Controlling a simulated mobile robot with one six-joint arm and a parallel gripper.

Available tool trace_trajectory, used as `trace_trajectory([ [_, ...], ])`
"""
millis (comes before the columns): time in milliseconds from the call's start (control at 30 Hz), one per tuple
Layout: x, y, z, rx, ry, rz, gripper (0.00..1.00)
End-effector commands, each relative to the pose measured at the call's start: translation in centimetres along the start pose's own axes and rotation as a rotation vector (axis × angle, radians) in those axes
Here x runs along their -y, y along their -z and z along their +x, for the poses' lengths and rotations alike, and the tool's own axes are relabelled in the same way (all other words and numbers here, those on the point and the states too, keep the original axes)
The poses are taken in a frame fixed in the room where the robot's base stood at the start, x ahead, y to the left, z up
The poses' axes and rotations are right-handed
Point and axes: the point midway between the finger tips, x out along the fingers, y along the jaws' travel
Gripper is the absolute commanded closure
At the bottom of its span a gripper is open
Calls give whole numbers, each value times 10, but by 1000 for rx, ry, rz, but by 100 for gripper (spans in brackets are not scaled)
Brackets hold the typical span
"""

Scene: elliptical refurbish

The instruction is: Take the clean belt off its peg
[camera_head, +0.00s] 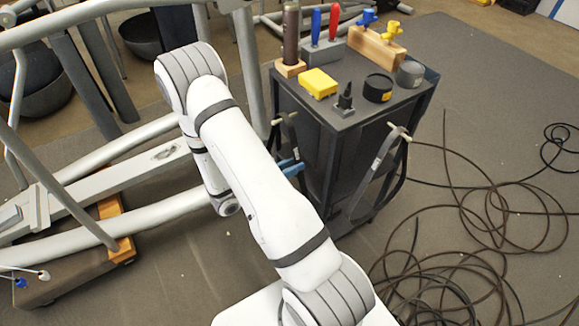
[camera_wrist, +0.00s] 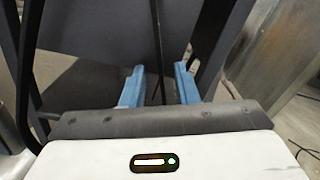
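A belt (camera_head: 378,165) hangs as a grey loop from a pale peg (camera_head: 399,131) on the right side of the dark tool cart. A second pale peg (camera_head: 287,118) is on the cart's left side, and a dark strand seems to hang from it, partly hidden by my arm. I cannot tell from looks which belt is the clean one. My gripper (camera_head: 291,167) is low beside the cart's left side, below the second peg. In the wrist view, its blue fingers (camera_wrist: 159,85) are apart, with a thin dark vertical strip (camera_wrist: 157,55) showing between or beyond them. I cannot tell whether it touches them.
The cart top (camera_head: 340,110) holds a yellow box (camera_head: 318,83), dark round tins, screwdrivers and a wooden block with coloured knobs. The elliptical's grey frame (camera_head: 100,165) fills the left. Loose black cable (camera_head: 440,285) lies across the floor at right.

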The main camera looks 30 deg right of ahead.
Motion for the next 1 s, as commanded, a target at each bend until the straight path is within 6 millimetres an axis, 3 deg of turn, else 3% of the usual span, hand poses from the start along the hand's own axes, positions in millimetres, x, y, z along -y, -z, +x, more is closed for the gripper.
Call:
trace_trajectory([
  [700, 0, 0, 9, 0, 1, 0, 73],
  [1000, 0, 0, 9, 0, 1, 0, 97],
])
